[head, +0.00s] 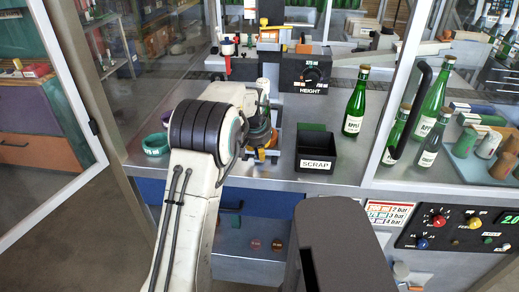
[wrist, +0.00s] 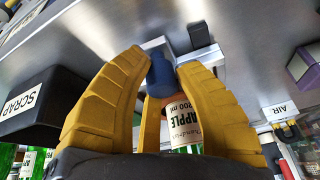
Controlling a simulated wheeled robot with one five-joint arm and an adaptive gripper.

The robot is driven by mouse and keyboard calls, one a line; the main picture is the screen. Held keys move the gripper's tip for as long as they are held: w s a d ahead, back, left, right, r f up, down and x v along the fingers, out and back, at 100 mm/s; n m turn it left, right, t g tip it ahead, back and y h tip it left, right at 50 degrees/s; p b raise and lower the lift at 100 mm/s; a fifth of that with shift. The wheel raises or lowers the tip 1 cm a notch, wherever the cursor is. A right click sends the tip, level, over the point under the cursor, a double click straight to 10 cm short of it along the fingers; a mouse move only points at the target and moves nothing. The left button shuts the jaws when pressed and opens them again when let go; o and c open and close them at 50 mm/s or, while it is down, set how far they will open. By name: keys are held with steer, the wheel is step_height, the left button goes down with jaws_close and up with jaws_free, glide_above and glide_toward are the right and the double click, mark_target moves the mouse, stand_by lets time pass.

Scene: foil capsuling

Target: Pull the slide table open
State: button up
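My gripper (wrist: 165,62) has thick yellow fingers spread apart in the wrist view. A dark blue knob-like part (wrist: 160,75) lies between them, near the fingertips. I cannot tell whether the fingers touch it. Light metal blocks (wrist: 201,57) show just beyond the knob, but I cannot tell for sure which part is the slide table.
A black SCRAP bin (head: 316,150) stands right of my gripper; it also shows at left in the wrist view (wrist: 28,100). Green bottles (head: 355,105) stand farther right. A green ring (head: 155,144) lies to the left. The HEIGHT dial box (head: 309,73) is behind. Glazed door frames flank the bench.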

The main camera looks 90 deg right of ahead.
steer(key=o, duration=0.4)
steer(key=v, duration=1.2)
stand_by(0.7)
